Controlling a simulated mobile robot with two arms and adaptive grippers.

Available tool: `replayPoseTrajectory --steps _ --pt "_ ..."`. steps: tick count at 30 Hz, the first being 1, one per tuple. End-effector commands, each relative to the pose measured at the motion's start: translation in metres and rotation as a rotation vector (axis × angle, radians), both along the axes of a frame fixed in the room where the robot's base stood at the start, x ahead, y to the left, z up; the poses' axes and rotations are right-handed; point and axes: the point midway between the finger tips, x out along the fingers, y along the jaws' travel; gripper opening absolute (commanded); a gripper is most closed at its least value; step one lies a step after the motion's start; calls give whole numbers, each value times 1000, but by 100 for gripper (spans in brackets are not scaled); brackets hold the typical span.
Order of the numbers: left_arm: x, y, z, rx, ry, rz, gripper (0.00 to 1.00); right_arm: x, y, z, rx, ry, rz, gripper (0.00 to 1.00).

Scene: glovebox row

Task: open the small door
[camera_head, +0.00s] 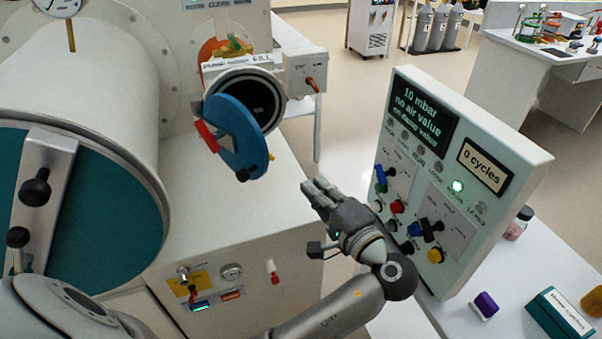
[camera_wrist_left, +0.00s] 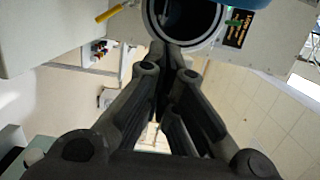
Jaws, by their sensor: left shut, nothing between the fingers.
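The small door (camera_head: 237,134) is a blue round disc with a red handle (camera_head: 207,136) and a black knob. It stands swung away from the dark round opening of the small port (camera_head: 252,100), so the inside shows behind it. In the left wrist view the dark port opening (camera_wrist_left: 187,18) is at the top, with a blue edge of the door (camera_wrist_left: 245,3) beside it. My left gripper (camera_head: 312,190) is to the right of the door and below it, apart from it. Its fingers (camera_wrist_left: 168,60) are shut and empty. My right gripper does not show.
A large teal round door (camera_head: 85,215) with a metal bar and black knobs is at the left. A control panel (camera_head: 455,180) with buttons stands to the right of my gripper. A white table at lower right holds a purple item (camera_head: 485,305) and a teal box (camera_head: 560,315).

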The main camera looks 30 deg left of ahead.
Motion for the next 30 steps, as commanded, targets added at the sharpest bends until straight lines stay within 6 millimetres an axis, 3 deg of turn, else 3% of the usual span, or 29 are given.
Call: replayPoseTrajectory --steps 7,14,21,30 --pt "23 40 5 4 0 3 0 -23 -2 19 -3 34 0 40" --pt "49 83 5 4 0 2 0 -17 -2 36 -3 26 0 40" --pt "18 88 3 -1 1 -1 0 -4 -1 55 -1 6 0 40" --pt "9 89 0 -2 -1 -1 0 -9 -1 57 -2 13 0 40"
